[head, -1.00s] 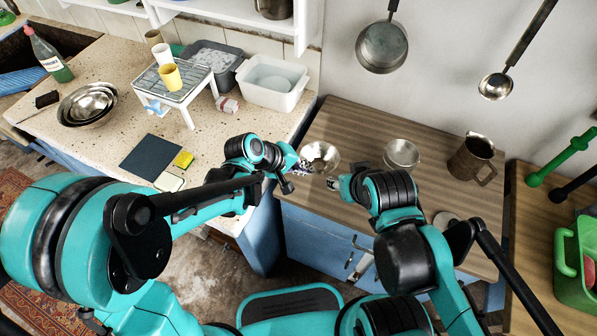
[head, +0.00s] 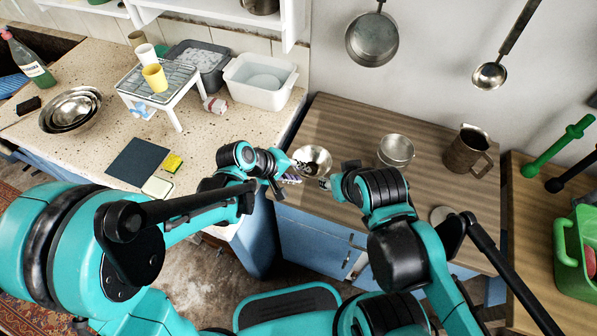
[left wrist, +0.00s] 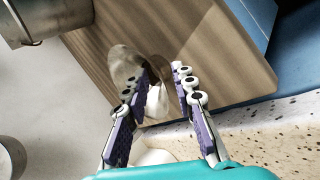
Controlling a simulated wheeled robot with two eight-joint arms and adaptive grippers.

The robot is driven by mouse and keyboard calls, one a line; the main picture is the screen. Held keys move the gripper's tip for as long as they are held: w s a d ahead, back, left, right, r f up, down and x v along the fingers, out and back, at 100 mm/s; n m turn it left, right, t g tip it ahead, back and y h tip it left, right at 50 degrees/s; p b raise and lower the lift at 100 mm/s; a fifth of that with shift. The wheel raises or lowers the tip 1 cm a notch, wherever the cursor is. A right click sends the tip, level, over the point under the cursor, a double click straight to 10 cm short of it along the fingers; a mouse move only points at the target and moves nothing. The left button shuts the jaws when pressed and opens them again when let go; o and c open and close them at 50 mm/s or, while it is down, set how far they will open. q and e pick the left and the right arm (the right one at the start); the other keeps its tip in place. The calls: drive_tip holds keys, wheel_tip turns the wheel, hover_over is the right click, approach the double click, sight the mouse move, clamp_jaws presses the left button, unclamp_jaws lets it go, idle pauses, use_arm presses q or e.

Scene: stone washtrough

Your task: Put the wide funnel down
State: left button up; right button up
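The wide funnel (head: 312,160) is shiny metal and shows in the head view above the near left part of the wooden worktop (head: 350,120). My left gripper (head: 289,174) is at its left side. In the left wrist view the funnel (left wrist: 125,62) lies between and behind the purple-padded fingers of the left gripper (left wrist: 162,75), which look closed on it with its thickness between them. Whether its underside touches the wood is hidden. My right gripper (head: 328,183) is just right of and below the funnel; its fingers are too small and covered to read.
The speckled counter (head: 225,135) on the left holds nested bowls (head: 70,108) and a small white rack (head: 158,88). Wood behind the funnel is clear.

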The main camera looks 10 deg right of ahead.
use_arm(q)
drive_tip(key=shift+a+r, duration=0.15)
drive_tip(key=shift+r, duration=0.25)
drive_tip(key=p+v, duration=0.5)
drive_tip(key=v, duration=0.6)
drive_tip(key=s+a+r+m+t+y, duration=0.2)
drive_tip(key=s+a+r+y, duration=0.1)
drive_tip(key=a, duration=0.8)
drive_tip(key=s+a+r+m+t+y, duration=0.2)
drive_tip(key=s+a+r+y, duration=0.1)
drive_tip(key=a, duration=0.7)
drive_tip(key=shift+s+a+t+y, duration=0.35)
drive_tip(key=shift+s+y, duration=0.35)
drive_tip(key=shift+s, duration=0.25)
